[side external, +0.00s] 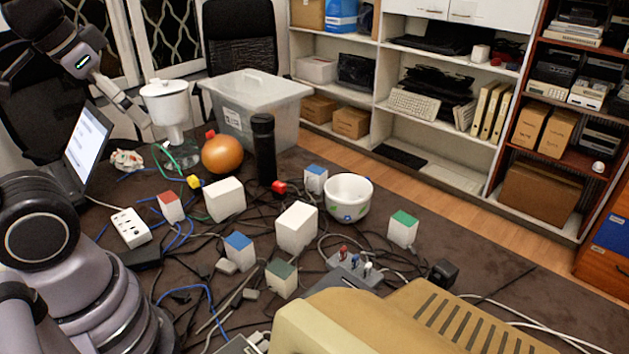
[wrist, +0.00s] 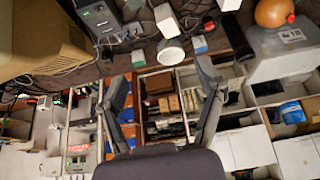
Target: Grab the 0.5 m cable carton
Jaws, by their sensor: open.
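Several small cartons stand among cables on the dark table: a red-topped one (side external: 170,208), a front blue-topped one (side external: 239,253), a rear blue-topped one (side external: 316,180), a dark-green-topped one (side external: 281,279), a bright-green-topped one (side external: 403,230), and two plain white boxes, left (side external: 225,201) and middle (side external: 296,228). I cannot read any length label, so I cannot tell which is the 0.5 m cable carton. My gripper (wrist: 160,72) is open and empty, its two fingers spread in the wrist view. In the side view it is raised at the upper left, away from the cartons.
A white-topped vessel (side external: 168,105) and laptop (side external: 87,147) are at left. A beige casing (side external: 410,320) fills the front. Loose cables cover much of the table.

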